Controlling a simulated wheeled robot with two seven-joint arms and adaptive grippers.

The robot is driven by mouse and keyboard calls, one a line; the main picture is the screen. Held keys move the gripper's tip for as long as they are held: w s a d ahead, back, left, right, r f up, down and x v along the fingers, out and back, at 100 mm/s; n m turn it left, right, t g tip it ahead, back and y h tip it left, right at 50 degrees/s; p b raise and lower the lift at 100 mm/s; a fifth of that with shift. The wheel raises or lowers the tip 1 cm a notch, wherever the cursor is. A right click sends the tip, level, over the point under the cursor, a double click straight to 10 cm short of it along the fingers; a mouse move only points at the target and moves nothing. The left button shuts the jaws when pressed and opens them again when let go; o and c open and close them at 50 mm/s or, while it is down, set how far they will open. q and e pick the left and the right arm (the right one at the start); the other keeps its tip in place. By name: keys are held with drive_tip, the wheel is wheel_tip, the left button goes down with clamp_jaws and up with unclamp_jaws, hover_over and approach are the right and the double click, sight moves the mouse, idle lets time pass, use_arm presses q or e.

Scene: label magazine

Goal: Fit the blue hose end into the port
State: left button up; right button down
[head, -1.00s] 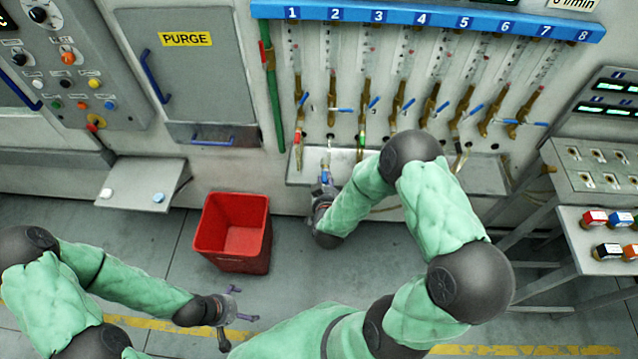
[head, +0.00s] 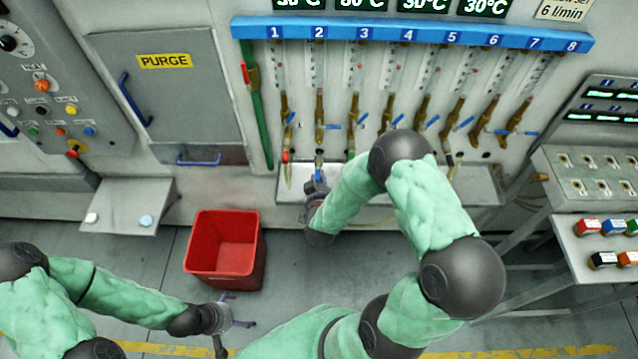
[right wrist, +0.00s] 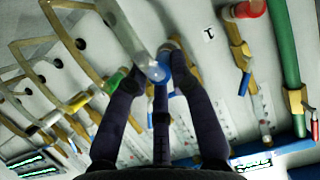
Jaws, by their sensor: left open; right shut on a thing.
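My right gripper (head: 318,181) is at the wall panel below flow tube 2, shut on the blue hose end (head: 319,161). In the right wrist view the blue hose end (right wrist: 164,82) sits between the fingertips (right wrist: 150,72), with a clear hose running up from it. The port in front of it is hidden by the hose and fingers, so I cannot tell whether they touch. Dark round openings (right wrist: 80,44) show in the panel farther along. My left gripper (head: 238,311) is open and empty, low over the floor at the left.
A red hose end (right wrist: 246,10) and a green hose end (right wrist: 115,82) flank the blue one. Brass valves with blue levers (head: 362,119) line the panel above a metal trough (head: 420,188). A red bin (head: 226,248) stands on the floor; a switch console (head: 590,180) stands right.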

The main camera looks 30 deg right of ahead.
sight(320, 163)
drive_tip(key=shift+w+d+b, duration=0.35)
drive_tip(key=shift+w+d, duration=0.3)
drive_tip(key=shift+w, duration=0.35)
drive_tip(key=shift+w+d+b, duration=0.35)
drive_tip(key=shift+w+d, duration=0.25)
drive_tip(key=shift+w, duration=0.4)
drive_tip(key=shift+b, duration=0.35)
idle(0.4)
drive_tip(key=shift+w+d+b, duration=0.25)
drive_tip(key=shift+w+d, duration=0.05)
drive_tip(key=shift+w, duration=0.2)
drive_tip(key=shift+w+d+b, duration=0.2)
drive_tip(key=shift+w+d, duration=0.1)
drive_tip(key=shift+w, duration=0.2)
idle(0.4)
drive_tip(key=c, duration=1)
unclamp_jaws()
drive_tip(key=v, duration=1.2)
